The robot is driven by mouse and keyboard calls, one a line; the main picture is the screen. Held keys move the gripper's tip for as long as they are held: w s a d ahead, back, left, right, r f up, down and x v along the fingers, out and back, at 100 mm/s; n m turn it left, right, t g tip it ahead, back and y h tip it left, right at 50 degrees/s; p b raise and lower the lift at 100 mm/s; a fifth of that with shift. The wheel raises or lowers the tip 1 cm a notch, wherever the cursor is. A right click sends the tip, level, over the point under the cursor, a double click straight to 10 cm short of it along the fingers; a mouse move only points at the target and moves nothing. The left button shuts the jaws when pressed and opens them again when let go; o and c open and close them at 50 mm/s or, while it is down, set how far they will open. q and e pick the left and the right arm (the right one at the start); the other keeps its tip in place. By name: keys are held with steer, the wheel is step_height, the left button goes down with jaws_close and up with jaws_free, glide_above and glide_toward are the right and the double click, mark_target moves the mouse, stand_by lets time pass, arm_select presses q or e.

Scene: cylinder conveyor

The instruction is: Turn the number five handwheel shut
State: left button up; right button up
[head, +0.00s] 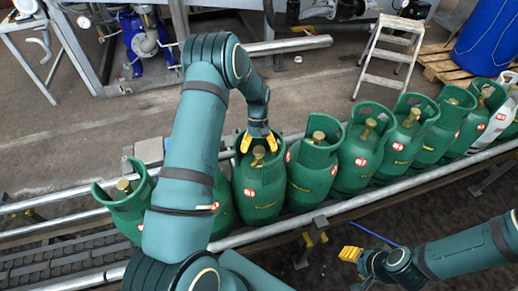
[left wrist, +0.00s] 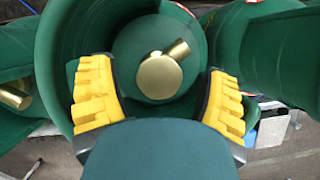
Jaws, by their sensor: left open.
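Several green gas cylinders stand in a row on a conveyor, each with an open collar around a brass valve top. My left gripper (head: 258,143) is above one green cylinder (head: 259,194), at its collar. Its yellow fingers are open. In the left wrist view the brass valve (left wrist: 160,74) of this cylinder, with a stub pointing up right, lies inside the collar, between and beyond the open fingers (left wrist: 160,100). I see no contact with it. I cannot read a number five on any cylinder. My right gripper (head: 350,254) hangs low at the right, clear of the cylinders; its finger gap is unclear.
Neighbouring cylinders (head: 313,172) stand close on the right; another (head: 127,212) is at the left, partly behind my left arm. A metal rail (head: 400,186) runs along the front. A step ladder (head: 391,50) and blue barrel (head: 490,35) stand behind.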

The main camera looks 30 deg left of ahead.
arm_select(q)
steer(key=v, duration=1.2)
steer(key=shift+s+d, duration=0.1)
